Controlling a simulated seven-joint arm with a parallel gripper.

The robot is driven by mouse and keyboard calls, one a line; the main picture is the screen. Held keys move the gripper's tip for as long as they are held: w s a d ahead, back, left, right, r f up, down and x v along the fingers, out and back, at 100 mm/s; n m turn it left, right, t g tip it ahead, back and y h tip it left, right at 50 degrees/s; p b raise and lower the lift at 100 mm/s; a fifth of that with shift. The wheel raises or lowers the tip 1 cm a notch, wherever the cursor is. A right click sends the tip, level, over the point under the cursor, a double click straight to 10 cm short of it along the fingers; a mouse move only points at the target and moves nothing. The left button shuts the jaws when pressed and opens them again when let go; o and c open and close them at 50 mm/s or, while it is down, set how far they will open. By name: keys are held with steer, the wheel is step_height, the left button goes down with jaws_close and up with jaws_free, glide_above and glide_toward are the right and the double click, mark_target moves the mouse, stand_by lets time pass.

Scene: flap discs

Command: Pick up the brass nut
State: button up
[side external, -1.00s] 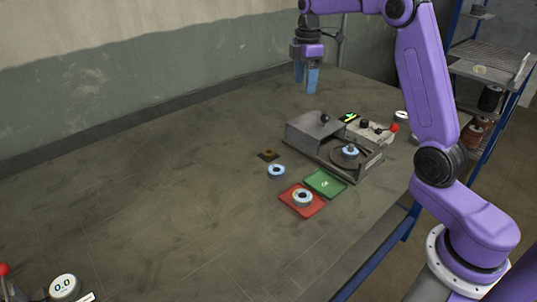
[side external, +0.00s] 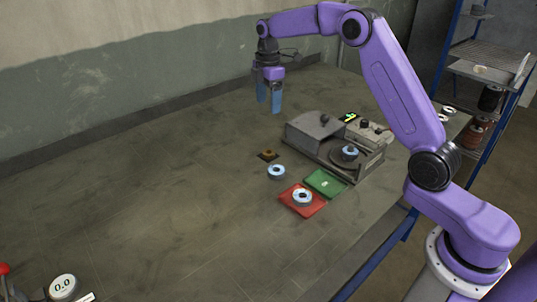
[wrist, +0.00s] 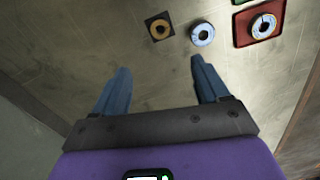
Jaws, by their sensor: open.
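The brass nut (side external: 268,154) lies on a small dark square pad on the table, left of the grey machine in the side view. In the wrist view the brass nut (wrist: 159,29) shows as a gold ring on its dark square, ahead of the fingers. My gripper (side external: 269,108) is open and empty, with blue fingers pointing down, above the table and behind the nut. In the wrist view my gripper (wrist: 158,76) has its two fingers wide apart with nothing between them.
A pale blue disc (side external: 276,171) lies close to the nut. A red tray (side external: 290,207) holds another disc (side external: 302,197), beside a green tray (side external: 325,183). The grey machine (side external: 309,134) with a disc on its spindle stands to the right. The table's left part is largely clear.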

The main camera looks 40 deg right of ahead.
mark_target(269, 154)
step_height(269, 154, down, 18)
steer(key=shift+r, duration=0.25)
stand_by(0.5)
steer(key=c, duration=1.2)
steer(key=shift+r, duration=0.1)
